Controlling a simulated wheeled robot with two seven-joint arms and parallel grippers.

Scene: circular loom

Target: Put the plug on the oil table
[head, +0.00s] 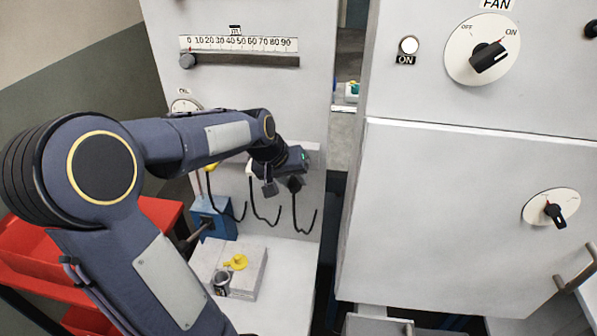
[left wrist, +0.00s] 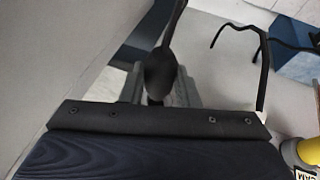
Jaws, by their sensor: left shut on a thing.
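My left gripper (head: 283,187) is up at the white panel, level with the tops of several black hooks (head: 266,215). It also shows in the left wrist view (left wrist: 160,92), where its fingers are shut on a dark rounded piece (left wrist: 160,72) with a thin curved stem running up. In the head view the gripper mostly hides this piece. A yellow piece (head: 237,262) lies on a pale block (head: 255,284) below, beside a small grey cylinder (head: 222,284). I cannot tell for sure which piece is the plug, or which surface is the oil table. My right gripper is out of view.
A blue box (head: 212,218) stands behind the pale block. Red trays (head: 30,250) are at the left. A large white cabinet (head: 440,220) with a fan knob (head: 489,57) fills the right. The white surface (head: 285,258) right of the block is bare.

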